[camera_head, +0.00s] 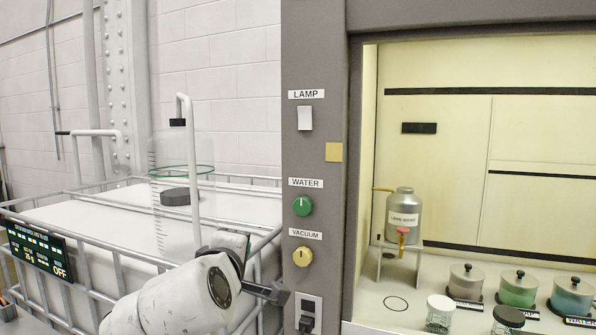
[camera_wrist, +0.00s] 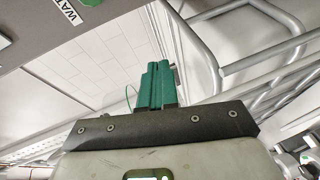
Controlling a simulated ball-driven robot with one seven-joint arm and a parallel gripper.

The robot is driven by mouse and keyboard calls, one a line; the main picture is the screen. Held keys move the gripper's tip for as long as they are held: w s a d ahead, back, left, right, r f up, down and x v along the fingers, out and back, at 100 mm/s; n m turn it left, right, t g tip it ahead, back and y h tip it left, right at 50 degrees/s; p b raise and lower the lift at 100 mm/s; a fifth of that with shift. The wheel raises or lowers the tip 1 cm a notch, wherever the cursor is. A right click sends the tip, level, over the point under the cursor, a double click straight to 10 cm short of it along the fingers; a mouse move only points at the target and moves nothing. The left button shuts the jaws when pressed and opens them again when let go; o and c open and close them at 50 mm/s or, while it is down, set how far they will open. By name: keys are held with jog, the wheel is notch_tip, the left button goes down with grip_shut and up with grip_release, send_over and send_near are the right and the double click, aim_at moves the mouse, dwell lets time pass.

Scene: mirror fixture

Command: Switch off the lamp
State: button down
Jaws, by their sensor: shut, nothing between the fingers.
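The lamp switch (camera_head: 305,118) is a white rocker under the LAMP label (camera_head: 306,94) on the grey post left of the cabinet. The cabinet interior is lit with a yellowish light; the lamp itself is not visible. My gripper (camera_head: 280,293) is low in front of the post, well below the switch and below the VACUUM knob, apart from the switch. In the wrist view its green fingers (camera_wrist: 157,80) are together with nothing between them. The switch does not show in the wrist view.
Below the switch are a green WATER knob (camera_head: 303,206), a yellow VACUUM knob (camera_head: 302,257) and a socket (camera_head: 308,314). A metal rail cage (camera_head: 115,270) and a glass cylinder (camera_head: 178,165) stand left. The cabinet holds a metal canister (camera_head: 403,214) and several lidded jars.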

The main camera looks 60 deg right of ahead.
aim_at(303, 111)
jog(key=s+r+m+g+h, duration=0.1)
jog(key=s+r+g+h, duration=0.1)
jog(key=r, duration=0.9)
jog(key=s+r+m+g+h+p, duration=0.1)
jog(key=s+r+g+h, duration=0.1)
jog(key=r, duration=0.9)
jog(key=shift+s+r+h, duration=0.25)
jog(key=shift+s+h, duration=0.35)
jog(key=shift+s, duration=0.45)
jog(key=d+p, duration=0.1)
jog(key=d, duration=0.3)
jog(key=w+d+r+p, duration=0.1)
jog(key=d, duration=0.4)
jog(key=w+d+p, duration=0.1)
jog(key=d+p, duration=0.1)
jog(key=d, duration=0.2)
jog(key=shift+d+r, duration=0.3)
jog(key=shift+d+r+p, duration=0.15)
jog(key=shift+d+p, duration=0.05)
jog(key=shift+p, duration=0.2)
jog(key=shift+a, duration=0.1)
